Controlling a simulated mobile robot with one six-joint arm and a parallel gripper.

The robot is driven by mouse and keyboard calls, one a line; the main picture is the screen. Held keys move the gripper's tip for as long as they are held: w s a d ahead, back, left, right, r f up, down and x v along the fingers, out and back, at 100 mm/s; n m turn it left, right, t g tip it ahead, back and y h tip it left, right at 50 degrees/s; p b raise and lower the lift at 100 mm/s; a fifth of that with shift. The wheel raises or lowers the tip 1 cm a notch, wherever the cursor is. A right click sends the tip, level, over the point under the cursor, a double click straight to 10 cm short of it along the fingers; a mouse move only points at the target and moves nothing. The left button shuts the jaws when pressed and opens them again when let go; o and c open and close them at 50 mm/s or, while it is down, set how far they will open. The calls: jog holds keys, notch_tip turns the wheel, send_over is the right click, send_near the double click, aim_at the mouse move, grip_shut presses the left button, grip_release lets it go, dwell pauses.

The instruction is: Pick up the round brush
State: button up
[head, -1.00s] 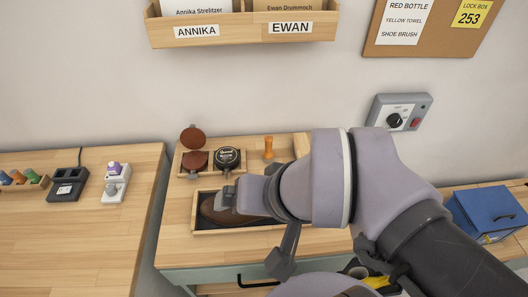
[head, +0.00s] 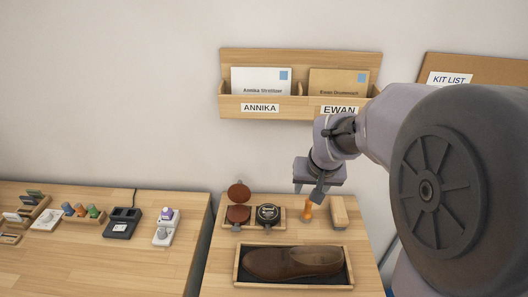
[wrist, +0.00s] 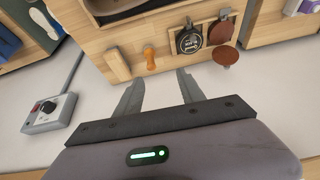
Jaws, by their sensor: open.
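The round brush (head: 307,208) is a small orange-brown piece with a knobbed handle, standing on the wooden table between the black polish tin and a pale block-shaped brush. It also shows in the wrist view (wrist: 150,60), just beyond and between my fingertips. My gripper (head: 309,190) is above the brush in the head view, open and empty, and apart from it. In the wrist view my gripper (wrist: 160,76) has its two fingers spread. The brush's lower end is hard to make out.
A black tin (head: 268,214) and an open brown polish tin (head: 238,214) stand left of the brush. The block-shaped brush (head: 338,212) is close on its right. A brown shoe (head: 292,262) lies in a tray in front. A letter rack (head: 300,106) hangs behind.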

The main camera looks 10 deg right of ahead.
aim_at(308, 208)
jog(key=shift+g, duration=0.3)
jog(key=d+b+x, duration=0.1)
jog(key=x, duration=0.4)
jog(key=d+x, duration=0.1)
jog(key=x, duration=0.4)
jog(key=w+d+b+x, duration=0.1)
jog(key=x, duration=0.4)
jog(key=shift+d+b, duration=0.15)
jog(key=shift+b, duration=0.2)
jog(key=b+x, duration=0.1)
jog(key=x, duration=0.5)
jog(key=shift+w+b, duration=0.1)
jog(key=shift+b, duration=0.3)
jog(key=shift+r, duration=0.15)
grip_shut()
